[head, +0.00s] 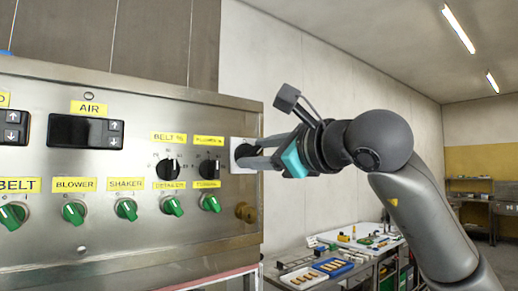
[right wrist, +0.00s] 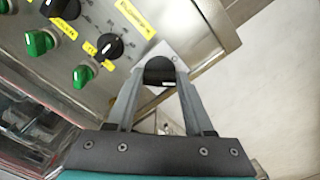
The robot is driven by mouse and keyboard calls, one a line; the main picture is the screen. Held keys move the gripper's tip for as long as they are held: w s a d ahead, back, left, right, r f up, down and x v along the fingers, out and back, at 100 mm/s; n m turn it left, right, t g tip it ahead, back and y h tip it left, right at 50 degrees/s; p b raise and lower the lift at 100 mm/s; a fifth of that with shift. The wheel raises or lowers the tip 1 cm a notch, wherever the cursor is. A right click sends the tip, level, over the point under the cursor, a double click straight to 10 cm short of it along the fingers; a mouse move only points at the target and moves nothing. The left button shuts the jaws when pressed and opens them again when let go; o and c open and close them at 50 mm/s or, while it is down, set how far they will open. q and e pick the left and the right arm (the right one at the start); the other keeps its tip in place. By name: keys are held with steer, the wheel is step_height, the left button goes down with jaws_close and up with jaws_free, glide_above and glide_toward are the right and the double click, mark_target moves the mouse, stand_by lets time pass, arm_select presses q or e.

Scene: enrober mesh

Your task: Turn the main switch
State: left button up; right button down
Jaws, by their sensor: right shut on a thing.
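The main switch (head: 241,151) is a black knob on a pale square plate at the right end of the steel control panel. In the right wrist view, the black knob (right wrist: 159,71) sits between the two finger ends, with the plate showing around it. My right gripper (head: 246,155) reaches in from the right and is shut on the knob. Its fingers hide part of the knob in the head view. The knob's exact setting cannot be read. My left gripper is not in view.
The panel (head: 130,240) carries a row of green knobs (head: 126,209), two black dials (head: 168,168) and a dark display (head: 84,131). A brass lock-like fitting (head: 245,212) is below the switch. A table with a blue tray (head: 333,266) stands at the lower right.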

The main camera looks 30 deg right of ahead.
steer(key=n, duration=0.4)
steer(key=shift+n+p, duration=0.4)
steer(key=n, duration=0.4)
steer(key=shift+a+f+n+p, duration=0.1)
steer(key=shift+f+n+p, duration=0.05)
steer(key=shift+n+p, duration=0.2)
steer(key=shift+c, duration=1.4)
jaws_free()
steer(key=shift+s, duration=0.6)
steer(key=s+d+b, duration=0.1)
steer(key=s+b, duration=0.2)
steer(key=s, duration=1.1)
steer(key=shift+b, duration=0.35)
steer(key=shift+d, duration=0.1)
